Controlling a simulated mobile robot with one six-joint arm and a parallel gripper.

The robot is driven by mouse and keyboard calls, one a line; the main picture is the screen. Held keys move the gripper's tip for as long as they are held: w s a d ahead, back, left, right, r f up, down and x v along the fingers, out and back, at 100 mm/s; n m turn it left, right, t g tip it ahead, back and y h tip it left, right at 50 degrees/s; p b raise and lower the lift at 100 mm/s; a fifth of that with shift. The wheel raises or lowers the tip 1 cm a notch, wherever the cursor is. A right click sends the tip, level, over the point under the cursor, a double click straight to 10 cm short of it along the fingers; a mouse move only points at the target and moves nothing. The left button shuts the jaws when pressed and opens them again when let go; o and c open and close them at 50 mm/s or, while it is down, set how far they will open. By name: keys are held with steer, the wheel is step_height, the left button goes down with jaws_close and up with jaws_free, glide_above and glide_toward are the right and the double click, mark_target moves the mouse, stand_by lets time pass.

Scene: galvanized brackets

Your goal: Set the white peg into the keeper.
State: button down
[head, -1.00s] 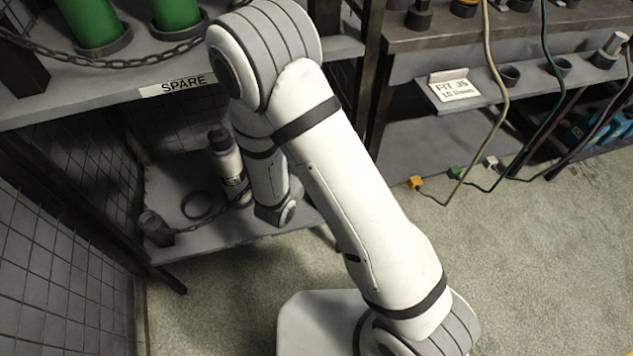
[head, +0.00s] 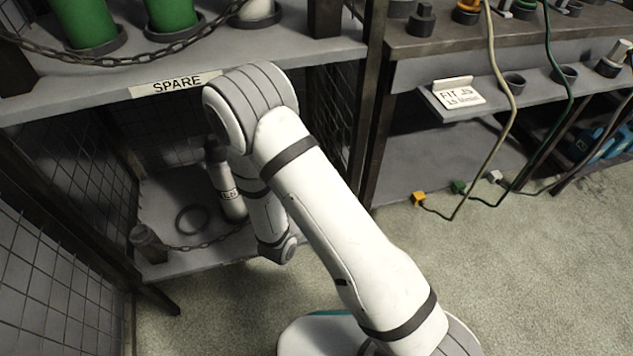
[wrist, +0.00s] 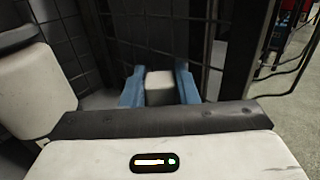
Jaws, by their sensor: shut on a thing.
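In the wrist view, my gripper (wrist: 159,86) has its blue fingers on both sides of a pale, square-ended piece, which I take to be the white peg (wrist: 159,80). Only its near end shows; the rest is hidden. In the head view, my gripper and the held piece are out of sight behind my white arm. I cannot tell for sure which thing is the keeper.
A bottle (head: 228,195) and a dark ring (head: 192,220) are on the lower shelf (head: 215,252). Mesh walls (head: 60,240) close in the left side. A chain crosses before green cylinders (head: 85,22) above. Cords (head: 508,110) hang at right.

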steer(key=shift+f+b, duration=0.3)
steer(key=shift+f, duration=0.05)
steer(key=c, duration=1.1)
jaws_free()
steer(key=shift+r, duration=0.1)
steer(key=shift+s+a+r+p, duration=0.1)
steer(key=shift+r+p, duration=0.3)
steer(key=shift+p, duration=0.05)
steer(key=p+v, duration=0.2)
steer(key=v, duration=0.9)
steer(key=shift+s+a+p, duration=0.15)
steer(key=shift+s+p, duration=0.2)
